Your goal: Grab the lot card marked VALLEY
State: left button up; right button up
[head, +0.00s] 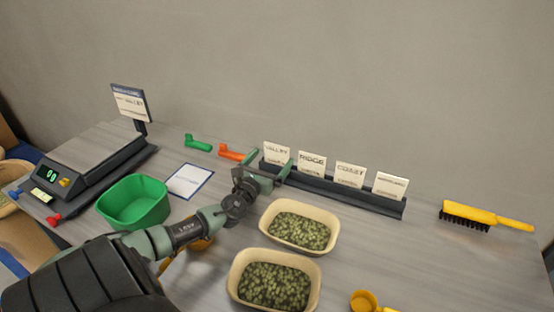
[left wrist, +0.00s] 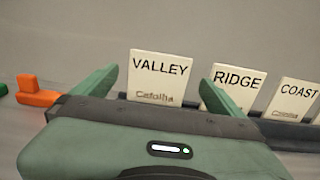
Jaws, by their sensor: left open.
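The VALLEY lot card (head: 276,153) stands upright at the left end of a dark card rack (head: 330,188). In the left wrist view the VALLEY card (left wrist: 158,78) shows between the two green fingers of my left gripper (left wrist: 158,90). In the head view my left gripper (head: 270,168) is open in front of the card, with a finger to each side. I cannot tell whether a finger touches it. The RIDGE card (head: 311,163), COAST card (head: 349,175) and a fourth card (head: 390,186) stand to its right in the rack. My right gripper is not in view.
Orange (head: 232,153) and green (head: 198,143) scoop-like pieces lie left of the rack. Two tubs of green beans (head: 300,229) (head: 275,281) stand in front. A green bowl (head: 134,201), a white sheet (head: 189,181) and a scale (head: 90,170) are left. A yellow brush (head: 485,217) lies right.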

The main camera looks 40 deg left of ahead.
aim_at(276, 152)
pick_arm(q)
jog(key=x, duration=0.4)
jog(key=shift+w+a+f, duration=0.1)
jog(key=shift+w+a, duration=0.1)
jog(key=shift+w, duration=0.2)
jog(key=c, duration=1.2)
jog(key=shift+o, duration=0.2)
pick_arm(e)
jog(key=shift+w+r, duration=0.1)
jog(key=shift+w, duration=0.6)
